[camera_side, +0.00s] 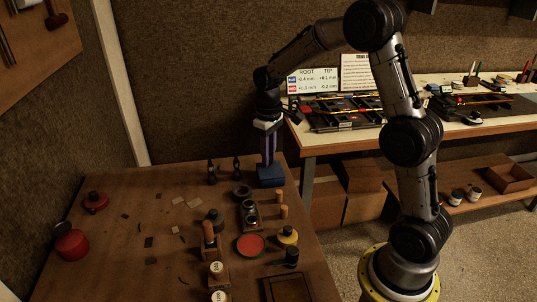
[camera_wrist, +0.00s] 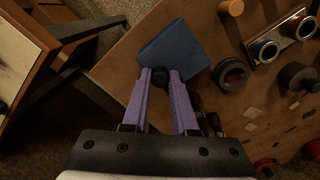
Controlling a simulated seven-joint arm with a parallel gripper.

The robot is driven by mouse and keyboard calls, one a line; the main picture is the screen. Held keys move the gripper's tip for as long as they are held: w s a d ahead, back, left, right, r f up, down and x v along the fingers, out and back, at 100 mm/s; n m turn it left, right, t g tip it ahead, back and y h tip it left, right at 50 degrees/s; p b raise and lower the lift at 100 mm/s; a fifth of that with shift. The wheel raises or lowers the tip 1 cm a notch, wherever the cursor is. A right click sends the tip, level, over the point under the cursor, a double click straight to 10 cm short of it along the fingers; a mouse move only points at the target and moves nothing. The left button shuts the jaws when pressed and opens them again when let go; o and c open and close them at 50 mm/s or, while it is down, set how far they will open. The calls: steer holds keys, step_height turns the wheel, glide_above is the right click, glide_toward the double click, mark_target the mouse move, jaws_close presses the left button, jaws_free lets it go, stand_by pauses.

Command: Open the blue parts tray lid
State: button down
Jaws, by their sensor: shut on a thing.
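The blue parts tray (camera_side: 271,176) sits near the far right corner of the brown work table. It also shows in the wrist view as a blue square (camera_wrist: 178,50). My gripper (camera_side: 268,162) points straight down over the tray. In the wrist view its purple fingers (camera_wrist: 160,76) are shut on a dark round knob (camera_wrist: 159,77) at the tray's near edge. The lid looks flat on the tray, and no inside of the tray shows. The fingers hide part of the knob.
On the table (camera_side: 130,200) stand a dark ring (camera_side: 242,192), a red dish (camera_side: 250,245), a yellow pot (camera_side: 288,237) and wooden pegs (camera_side: 280,196). Two dark pointed tools (camera_side: 236,169) stand left of the tray. A second bench (camera_side: 440,125) is behind.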

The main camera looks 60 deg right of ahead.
steer(key=shift+w, duration=0.1)
steer(key=w+d, duration=0.4)
steer(key=shift+w+d+r, duration=0.1)
steer(key=shift+w+d, duration=0.05)
steer(key=shift+d, duration=0.05)
steer(key=c, duration=0.7)
jaws_free()
step_height(320, 180, up, 14)
steer(key=shift+f, duration=0.15)
